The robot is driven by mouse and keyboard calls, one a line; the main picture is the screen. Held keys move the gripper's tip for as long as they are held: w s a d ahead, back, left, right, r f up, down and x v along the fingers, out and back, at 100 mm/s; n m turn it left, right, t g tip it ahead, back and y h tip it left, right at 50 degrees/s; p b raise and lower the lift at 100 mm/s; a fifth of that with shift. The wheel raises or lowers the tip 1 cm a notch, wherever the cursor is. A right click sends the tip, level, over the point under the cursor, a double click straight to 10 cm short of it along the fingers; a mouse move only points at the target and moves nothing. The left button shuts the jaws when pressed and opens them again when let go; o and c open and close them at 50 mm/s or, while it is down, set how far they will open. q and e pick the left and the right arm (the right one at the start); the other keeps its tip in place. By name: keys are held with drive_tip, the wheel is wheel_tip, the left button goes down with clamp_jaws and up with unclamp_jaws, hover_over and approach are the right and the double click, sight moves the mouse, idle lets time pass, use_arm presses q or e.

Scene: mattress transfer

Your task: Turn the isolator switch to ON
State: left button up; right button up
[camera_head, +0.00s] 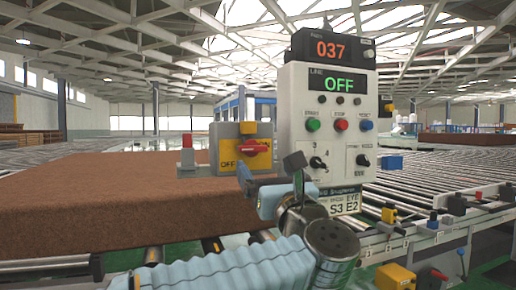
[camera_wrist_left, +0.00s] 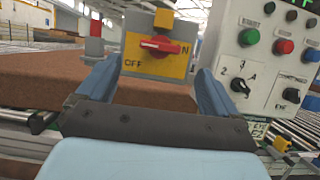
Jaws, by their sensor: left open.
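The isolator switch is a red handle (camera_head: 254,149) on a yellow plate (camera_head: 229,153) fixed to a grey box (camera_head: 222,131). The handle lies about level, with OFF lettered at its lower left and ON at its right, partly covered. In the left wrist view the handle (camera_wrist_left: 158,48) sits ahead, between the fingers. My left gripper (camera_head: 269,168) is open and empty, just in front of and below the handle, apart from it as far as I can see. In the left wrist view the gripper (camera_wrist_left: 155,75) has one finger either side of the plate. My right gripper is not in view.
A control panel (camera_head: 291,100) with coloured buttons and black knobs stands close right of the switch; its line display (camera_head: 338,84) reads OFF. A brown mattress slab (camera_head: 110,200) lies at left. A red lamp (camera_head: 187,155) stands left of the box. Roller conveyors (camera_head: 435,178) run at right.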

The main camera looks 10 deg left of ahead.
sight(255, 151)
use_arm(q)
drive_tip(key=p+x, duration=0.2)
drive_tip(key=x, duration=0.6)
drive_tip(key=c, duration=1)
drive_tip(key=shift+c, duration=0.2)
